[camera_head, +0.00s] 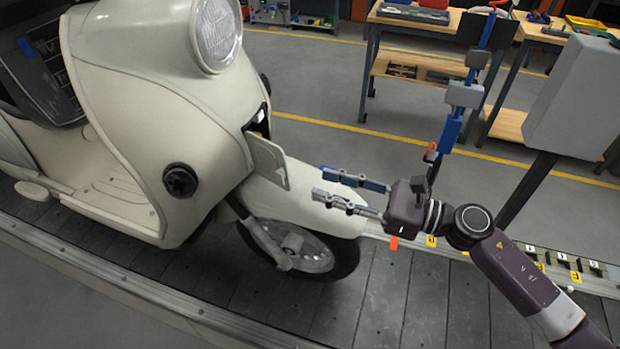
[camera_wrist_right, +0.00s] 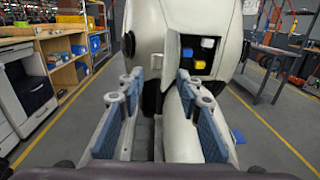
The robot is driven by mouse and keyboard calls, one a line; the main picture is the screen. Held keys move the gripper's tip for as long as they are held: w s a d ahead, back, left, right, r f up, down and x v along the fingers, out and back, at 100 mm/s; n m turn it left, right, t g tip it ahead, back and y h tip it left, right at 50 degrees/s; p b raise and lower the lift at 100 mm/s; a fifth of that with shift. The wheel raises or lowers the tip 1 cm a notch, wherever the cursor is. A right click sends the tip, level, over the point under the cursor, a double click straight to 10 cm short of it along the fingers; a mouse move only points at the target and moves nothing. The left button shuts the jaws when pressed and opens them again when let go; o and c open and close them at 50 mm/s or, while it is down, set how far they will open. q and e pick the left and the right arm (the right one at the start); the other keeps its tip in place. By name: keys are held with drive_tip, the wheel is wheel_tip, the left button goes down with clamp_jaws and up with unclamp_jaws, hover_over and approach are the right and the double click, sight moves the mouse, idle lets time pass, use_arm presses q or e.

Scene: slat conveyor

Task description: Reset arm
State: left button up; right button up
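My right gripper (camera_head: 322,183) reaches in from the right in the head view, next to the front fender of a cream scooter (camera_head: 140,90). Its two fingers are spread apart with nothing between them. In the right wrist view the gripper (camera_wrist_right: 160,95) also shows open, with blue pads on both fingers and the scooter (camera_wrist_right: 182,20) straight ahead. Whether a finger touches the fender I cannot tell. My left gripper is in neither view.
A small flap (camera_head: 268,160) stands open on the scooter's front. The wrist view shows an opening with blue, yellow and white parts (camera_wrist_right: 207,43). The scooter stands on a slat conveyor (camera_head: 390,300). A blue and grey post (camera_head: 452,130) and a grey box (camera_head: 577,100) stand behind my right arm.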

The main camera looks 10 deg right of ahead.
drive_tip(key=shift+s+d, duration=0.3)
drive_tip(key=shift+d, duration=0.2)
